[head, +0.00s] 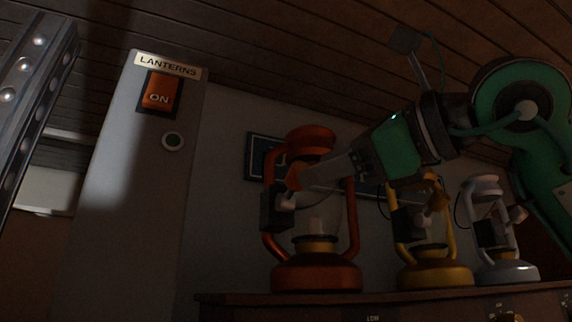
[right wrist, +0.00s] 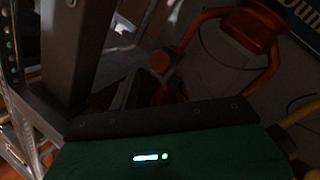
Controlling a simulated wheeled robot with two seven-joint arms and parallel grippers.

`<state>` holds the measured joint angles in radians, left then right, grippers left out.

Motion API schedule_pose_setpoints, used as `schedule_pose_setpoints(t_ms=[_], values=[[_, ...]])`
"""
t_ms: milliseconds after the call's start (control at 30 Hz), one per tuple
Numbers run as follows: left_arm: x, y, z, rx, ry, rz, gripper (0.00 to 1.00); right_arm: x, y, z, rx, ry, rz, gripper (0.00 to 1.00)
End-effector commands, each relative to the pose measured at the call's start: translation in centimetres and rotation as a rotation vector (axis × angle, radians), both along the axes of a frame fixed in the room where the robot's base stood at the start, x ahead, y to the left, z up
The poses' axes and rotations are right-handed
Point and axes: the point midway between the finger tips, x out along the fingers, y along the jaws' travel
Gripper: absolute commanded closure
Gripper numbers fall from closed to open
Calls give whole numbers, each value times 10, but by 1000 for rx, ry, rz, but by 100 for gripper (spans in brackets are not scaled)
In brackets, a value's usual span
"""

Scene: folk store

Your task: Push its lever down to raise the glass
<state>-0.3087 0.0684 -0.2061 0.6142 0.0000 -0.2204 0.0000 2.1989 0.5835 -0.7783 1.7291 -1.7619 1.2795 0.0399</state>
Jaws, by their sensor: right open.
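The red lantern (head: 316,278) stands upright on a wooden cabinet, with its clear glass around a pale wick or candle. A dark box (head: 272,207) sits on its left side. An orange round knob (head: 297,178), apparently the lever's end, shows at the tip of my right gripper (head: 312,178). The gripper reaches in from the right, in front of the lantern's upper part, and is open. In the right wrist view the red lantern (right wrist: 257,30) and the orange knob (right wrist: 160,62) show beyond a dark finger. I cannot tell whether they touch. My left gripper is not in view.
A yellow lantern (head: 434,275) and a white lantern (head: 507,271) stand to the right on the cabinet (head: 240,303). A metal post (head: 40,75) stands far left.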

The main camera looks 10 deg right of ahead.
Motion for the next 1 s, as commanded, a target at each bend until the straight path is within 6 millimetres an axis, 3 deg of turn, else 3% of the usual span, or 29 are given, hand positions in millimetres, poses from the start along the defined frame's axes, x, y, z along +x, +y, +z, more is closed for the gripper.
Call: schedule_pose_setpoints(t_ms=[33, 300, 767, 1000], values=[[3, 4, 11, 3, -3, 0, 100, 9, 9, 4, -4, 4, 2, 52], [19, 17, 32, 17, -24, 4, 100, 42, 38, 3, -1, 2, 1, 52], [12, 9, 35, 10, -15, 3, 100, 52, 47, 0, 0, 0, 1, 52], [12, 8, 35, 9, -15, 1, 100, 52, 47, 0, 0, 0, 1, 96]])
